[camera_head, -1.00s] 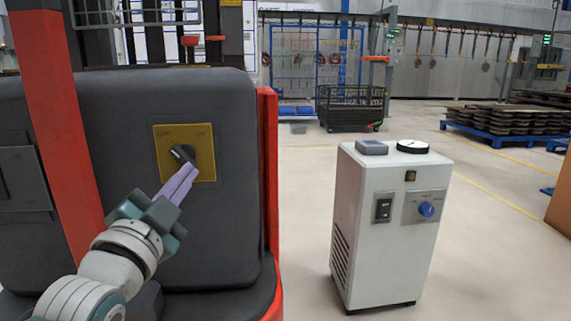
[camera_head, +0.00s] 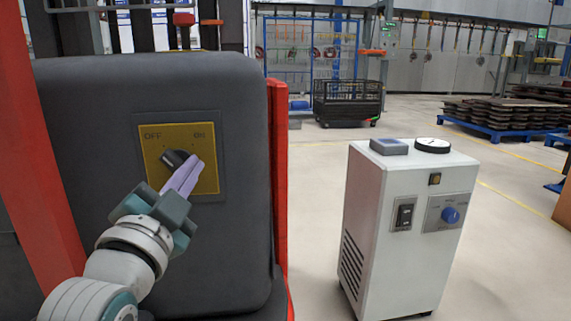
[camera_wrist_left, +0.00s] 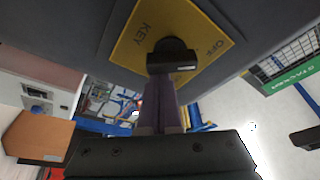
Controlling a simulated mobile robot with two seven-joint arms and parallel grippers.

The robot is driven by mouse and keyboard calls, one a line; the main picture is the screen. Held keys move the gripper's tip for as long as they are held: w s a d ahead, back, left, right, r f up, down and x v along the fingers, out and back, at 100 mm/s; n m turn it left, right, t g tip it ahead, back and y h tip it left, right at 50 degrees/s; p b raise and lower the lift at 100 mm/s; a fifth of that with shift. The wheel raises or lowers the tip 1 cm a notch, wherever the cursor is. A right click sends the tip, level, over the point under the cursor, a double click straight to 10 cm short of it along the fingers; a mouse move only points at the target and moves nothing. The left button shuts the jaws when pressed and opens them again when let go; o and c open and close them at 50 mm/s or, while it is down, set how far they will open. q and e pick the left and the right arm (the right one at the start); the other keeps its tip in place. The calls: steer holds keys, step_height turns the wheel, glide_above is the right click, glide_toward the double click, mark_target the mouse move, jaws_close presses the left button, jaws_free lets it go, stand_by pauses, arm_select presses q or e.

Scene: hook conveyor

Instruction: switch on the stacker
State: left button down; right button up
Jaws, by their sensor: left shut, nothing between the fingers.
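The stacker (camera_head: 95,120) is a dark grey machine body with red posts, at the left in the head view. On it is a yellow key plate (camera_head: 209,182) marked OFF at its left and ON at its right. A black key knob (camera_head: 173,158) sits in the plate's middle, partly covered by my fingers. My left gripper (camera_head: 192,165) is shut and empty, its lilac fingertips at the knob's right side. In the left wrist view the knob (camera_wrist_left: 172,52) stands just beyond the fingertips; whether they touch cannot be told. My right gripper is not in view.
A white cabinet (camera_head: 372,215) with a black rocker switch (camera_head: 404,217) and a blue knob (camera_head: 450,215) stands to the right. Behind are a black wire bin (camera_head: 347,103) and blue pallets with stacked parts (camera_head: 500,112). The floor between is clear.

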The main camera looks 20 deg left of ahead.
arm_select(q)
steer(key=shift+w, duration=0.1)
stand_by(0.3)
steer(key=shift+m+p, duration=0.3)
steer(key=shift+m, duration=0.1)
